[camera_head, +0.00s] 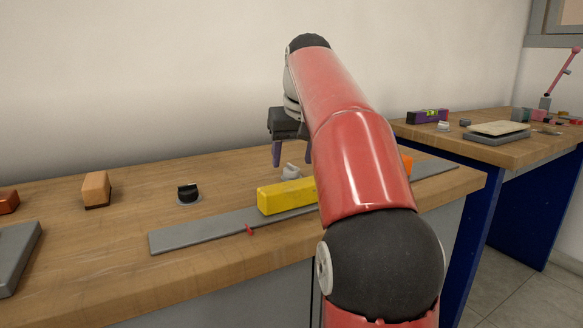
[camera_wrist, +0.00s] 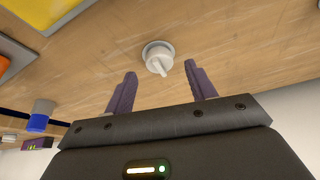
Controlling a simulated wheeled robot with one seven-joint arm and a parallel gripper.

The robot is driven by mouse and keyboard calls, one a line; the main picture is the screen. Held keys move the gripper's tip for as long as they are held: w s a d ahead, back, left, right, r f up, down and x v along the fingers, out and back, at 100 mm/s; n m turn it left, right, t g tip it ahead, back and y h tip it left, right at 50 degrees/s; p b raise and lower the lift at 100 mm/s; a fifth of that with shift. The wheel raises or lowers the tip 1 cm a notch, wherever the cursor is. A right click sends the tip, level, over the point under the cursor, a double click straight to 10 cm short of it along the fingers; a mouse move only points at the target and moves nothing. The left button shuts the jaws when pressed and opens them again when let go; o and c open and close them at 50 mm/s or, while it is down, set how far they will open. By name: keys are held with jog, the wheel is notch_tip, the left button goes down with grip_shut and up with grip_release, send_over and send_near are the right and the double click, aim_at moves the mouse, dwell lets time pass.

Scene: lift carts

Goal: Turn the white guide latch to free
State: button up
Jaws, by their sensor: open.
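The white guide latch (camera_head: 290,171) is a small round knob with a raised grip, on the wooden bench behind the yellow block. In the wrist view the latch (camera_wrist: 158,57) sits on a grey round base, between and beyond my fingertips. My gripper (camera_head: 290,160) is above the bench at the latch, with its purple fingers pointing down. In the wrist view my gripper (camera_wrist: 160,72) is open and empty, the fingers standing either side of the latch's line and apart from it. My red arm hides part of the bench in the head view.
A yellow block (camera_head: 286,196) lies on a grey rail (camera_head: 200,233) with a small red pin (camera_head: 250,230). A black knob (camera_head: 188,193) and a tan block (camera_head: 96,189) stand to the left. An orange piece (camera_head: 407,164) shows past my arm. A second bench (camera_head: 480,150) stands at right.

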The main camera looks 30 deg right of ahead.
jog(key=shift+x, duration=1.15)
jog(key=shift+c, duration=0.3)
jog(key=c, duration=0.9)
jog(key=shift+c, duration=0.2)
